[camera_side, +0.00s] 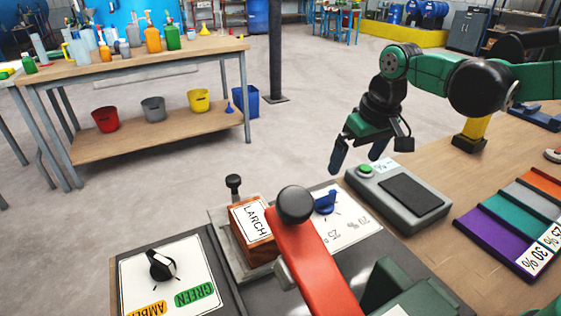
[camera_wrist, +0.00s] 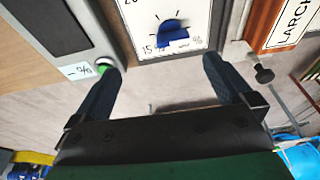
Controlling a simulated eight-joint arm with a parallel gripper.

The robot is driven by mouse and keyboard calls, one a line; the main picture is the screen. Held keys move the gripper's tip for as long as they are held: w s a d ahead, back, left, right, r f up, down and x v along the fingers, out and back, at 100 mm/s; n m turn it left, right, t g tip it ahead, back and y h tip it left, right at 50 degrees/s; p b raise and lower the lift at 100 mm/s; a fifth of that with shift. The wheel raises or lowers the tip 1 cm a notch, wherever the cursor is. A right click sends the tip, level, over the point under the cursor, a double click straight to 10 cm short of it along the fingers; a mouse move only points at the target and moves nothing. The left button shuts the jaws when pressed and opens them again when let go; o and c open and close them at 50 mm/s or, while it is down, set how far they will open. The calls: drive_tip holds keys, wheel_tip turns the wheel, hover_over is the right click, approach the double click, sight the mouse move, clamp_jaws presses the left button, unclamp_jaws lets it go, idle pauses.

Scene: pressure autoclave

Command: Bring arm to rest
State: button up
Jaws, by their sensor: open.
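My gripper (camera_side: 360,158) hangs in the air at the end of my green and black arm, above and behind the work table, near the grey box with the green button (camera_side: 366,170). Its two dark blue fingers are apart with nothing between them. In the wrist view my gripper (camera_wrist: 160,80) is also open and empty. Beyond its fingertips is the white dial panel with a blue knob (camera_wrist: 173,38). The same blue knob shows in the side view (camera_side: 325,202). No finger visibly touches anything.
A wooden block marked LARCH (camera_side: 254,232) sits in a metal holder beside a red lever with a black ball (camera_side: 305,250). A black knob (camera_side: 161,265) is on the front left panel. Coloured strips (camera_side: 510,222) lie at right. A bench (camera_side: 150,62) with bottles stands behind.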

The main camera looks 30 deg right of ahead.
drive_tip(key=s+d+t, duration=0.2)
drive_tip(key=s+t, duration=0.2)
drive_tip(key=s, duration=0.3)
drive_tip(key=w+r+g+y, duration=0.5)
drive_tip(key=w+g+y, duration=0.3)
drive_tip(key=w, duration=0.4)
drive_tip(key=a+f+t+y, duration=0.1)
drive_tip(key=a+f, duration=0.6)
drive_tip(key=shift+a+f, duration=0.15)
drive_tip(key=shift+a, duration=0.15)
drive_tip(key=shift+s+d, duration=0.1)
